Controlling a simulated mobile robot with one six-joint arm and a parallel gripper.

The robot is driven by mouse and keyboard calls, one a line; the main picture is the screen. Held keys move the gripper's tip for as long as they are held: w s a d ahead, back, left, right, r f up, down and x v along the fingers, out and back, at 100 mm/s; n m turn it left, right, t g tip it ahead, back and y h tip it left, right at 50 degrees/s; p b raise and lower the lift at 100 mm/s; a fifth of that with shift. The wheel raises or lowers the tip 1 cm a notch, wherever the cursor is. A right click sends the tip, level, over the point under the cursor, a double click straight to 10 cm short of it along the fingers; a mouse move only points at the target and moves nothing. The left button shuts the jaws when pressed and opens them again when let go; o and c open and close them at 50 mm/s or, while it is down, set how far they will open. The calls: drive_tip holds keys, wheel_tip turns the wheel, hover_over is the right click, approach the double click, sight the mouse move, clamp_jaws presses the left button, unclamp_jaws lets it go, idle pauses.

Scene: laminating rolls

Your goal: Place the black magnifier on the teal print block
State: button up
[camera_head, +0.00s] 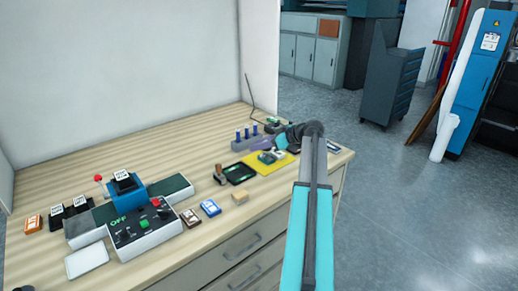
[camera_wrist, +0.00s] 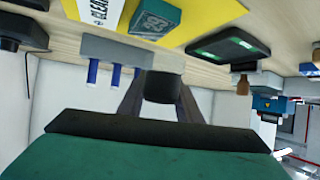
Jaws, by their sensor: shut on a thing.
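My gripper (camera_wrist: 162,95) is shut on the black magnifier (camera_wrist: 163,87), a short dark cylinder between the two fingers in the wrist view. In the head view my gripper (camera_head: 262,144) is over the back of the table's right part, and the magnifier cannot be made out there. The teal print block (camera_wrist: 155,19) lies on a yellow mat (camera_wrist: 208,12), beyond and apart from the held magnifier in the wrist view. In the head view the teal block (camera_head: 267,158) sits on the mat just in front of my gripper.
A grey rack (camera_head: 246,144) with blue pegs stands left of my gripper. A black tray with green inside (camera_head: 240,173) and a wooden-handled tool (camera_head: 220,176) lie left of the mat. A laminating machine (camera_head: 135,215) fills the table's left part.

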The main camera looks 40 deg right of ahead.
drive_tip(key=shift+w+d+f, duration=0.15)
drive_tip(key=shift+w+d, duration=0.75)
drive_tip(key=shift+w, duration=0.05)
drive_tip(key=shift+f+p, duration=0.1)
drive_tip(key=shift+p, duration=0.2)
drive_tip(key=shift+f+p, duration=0.55)
drive_tip(key=shift+f, duration=1.1)
drive_tip(key=shift+f, duration=0.15)
drive_tip(key=o, duration=1)
drive_tip(key=shift+o, duration=0.2)
drive_tip(key=shift+r, duration=0.2)
drive_tip(key=b+v, duration=0.2)
drive_tip(key=v, duration=1)
drive_tip(key=shift+f, duration=0.15)
